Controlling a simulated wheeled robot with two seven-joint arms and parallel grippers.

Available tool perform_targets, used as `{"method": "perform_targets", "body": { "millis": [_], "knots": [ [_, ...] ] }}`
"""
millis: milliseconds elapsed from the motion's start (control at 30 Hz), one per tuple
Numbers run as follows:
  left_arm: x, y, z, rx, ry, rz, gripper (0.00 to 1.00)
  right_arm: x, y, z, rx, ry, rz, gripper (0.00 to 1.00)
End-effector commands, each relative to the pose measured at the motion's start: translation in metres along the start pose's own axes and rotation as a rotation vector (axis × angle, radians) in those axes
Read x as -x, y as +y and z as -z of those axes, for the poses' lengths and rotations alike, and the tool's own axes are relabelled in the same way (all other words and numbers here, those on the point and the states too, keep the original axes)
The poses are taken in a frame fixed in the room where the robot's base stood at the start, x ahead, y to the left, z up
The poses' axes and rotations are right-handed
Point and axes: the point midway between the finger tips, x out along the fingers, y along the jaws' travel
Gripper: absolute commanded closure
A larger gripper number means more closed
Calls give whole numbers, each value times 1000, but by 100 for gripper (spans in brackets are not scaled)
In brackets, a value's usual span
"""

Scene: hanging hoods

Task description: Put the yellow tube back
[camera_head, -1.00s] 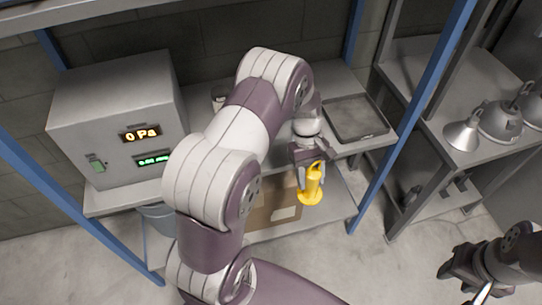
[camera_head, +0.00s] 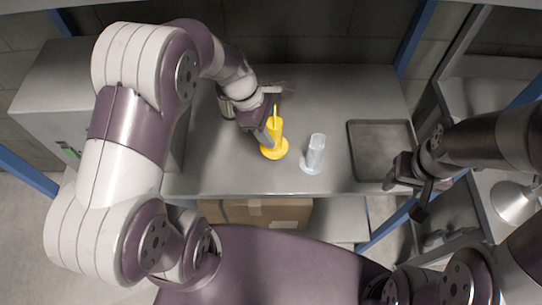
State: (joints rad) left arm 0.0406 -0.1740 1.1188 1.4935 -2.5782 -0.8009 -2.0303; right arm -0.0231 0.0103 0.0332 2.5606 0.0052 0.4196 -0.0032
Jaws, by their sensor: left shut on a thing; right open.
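The yellow tube (camera_head: 274,140) has a round, wide base and stands upright at the middle of the metal shelf, to the left of a clear tube. My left gripper (camera_head: 268,128) is shut on the yellow tube from its left side. The base appears to be at or close to the shelf surface; I cannot tell whether it touches. My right gripper (camera_head: 412,192) is open and empty, at the front right near the tray.
A clear tube (camera_head: 314,156) with a round base stands just right of the yellow tube. A dark grey tray (camera_head: 382,124) lies on the shelf (camera_head: 340,88) at right. A grey machine (camera_head: 52,130) stands at left, partly behind my arm. A cardboard box (camera_head: 256,212) is below.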

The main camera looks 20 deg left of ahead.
Motion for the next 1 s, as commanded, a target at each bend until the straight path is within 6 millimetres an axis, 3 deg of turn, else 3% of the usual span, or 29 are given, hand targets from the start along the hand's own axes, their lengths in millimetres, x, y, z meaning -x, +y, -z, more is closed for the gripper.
{"method": "perform_targets", "body": {
  "millis": [433,833,867,900,933,1000],
  "knots": [
    [-79,-2,32,20,-1,-3,94,9,0,1,0,0,0,41],
    [-90,-2,36,18,-2,-4,94,5,0,1,0,0,0,41],
    [-90,-2,36,18,-2,-4,52,5,0,1,0,0,0,41],
    [-89,-2,36,18,-2,-4,39,6,0,1,0,0,0,41],
    [-89,-2,36,18,-2,-4,29,6,0,1,0,0,0,41],
    [-89,-2,35,18,-2,-4,29,6,0,1,0,0,0,41]
  ]
}}
